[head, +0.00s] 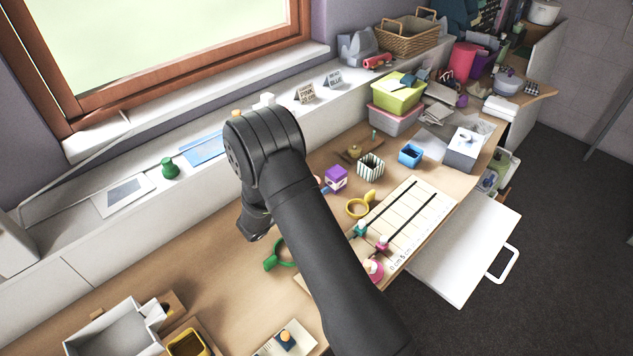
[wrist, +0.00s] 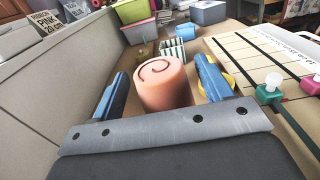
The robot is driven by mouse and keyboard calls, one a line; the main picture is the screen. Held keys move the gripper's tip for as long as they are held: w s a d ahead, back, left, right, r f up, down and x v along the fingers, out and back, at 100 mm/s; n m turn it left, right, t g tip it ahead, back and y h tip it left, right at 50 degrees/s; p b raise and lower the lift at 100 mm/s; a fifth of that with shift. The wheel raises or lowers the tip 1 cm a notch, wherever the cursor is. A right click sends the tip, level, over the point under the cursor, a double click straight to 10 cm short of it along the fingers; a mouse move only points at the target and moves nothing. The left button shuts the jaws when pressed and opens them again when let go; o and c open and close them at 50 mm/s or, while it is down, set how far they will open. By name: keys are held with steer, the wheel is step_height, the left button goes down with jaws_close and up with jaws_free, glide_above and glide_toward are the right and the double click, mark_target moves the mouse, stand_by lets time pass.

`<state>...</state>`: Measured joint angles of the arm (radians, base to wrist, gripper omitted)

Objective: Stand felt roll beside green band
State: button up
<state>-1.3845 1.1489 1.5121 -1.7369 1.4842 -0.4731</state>
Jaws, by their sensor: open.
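The felt roll (wrist: 165,88) is a salmon-pink cylinder with a spiral on its end, seen in the wrist view. It stands between the two blue fingers of my gripper (wrist: 161,66), which are open, with a gap visible on the right. I cannot tell whether it touches the left finger. In the head view my arm hides most of the gripper and the roll. The green band (head: 272,262) lies on the table left of my arm in the head view, partly covered by the arm. It does not show in the wrist view.
A purple cube (head: 336,178), striped box (head: 370,167) and blue box (head: 410,155) stand behind. The white ledge (head: 120,235) borders the table. Bare table lies left of the green band.

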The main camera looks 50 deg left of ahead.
steer(key=s, duration=0.9)
steer(key=shift+s, duration=0.25)
steer(key=w, duration=1.2)
steer(key=shift+w+d+f, duration=0.1)
step_height(320, 180, up, 2)
steer(key=shift+r, duration=0.85)
steer(key=shift+f, duration=0.1)
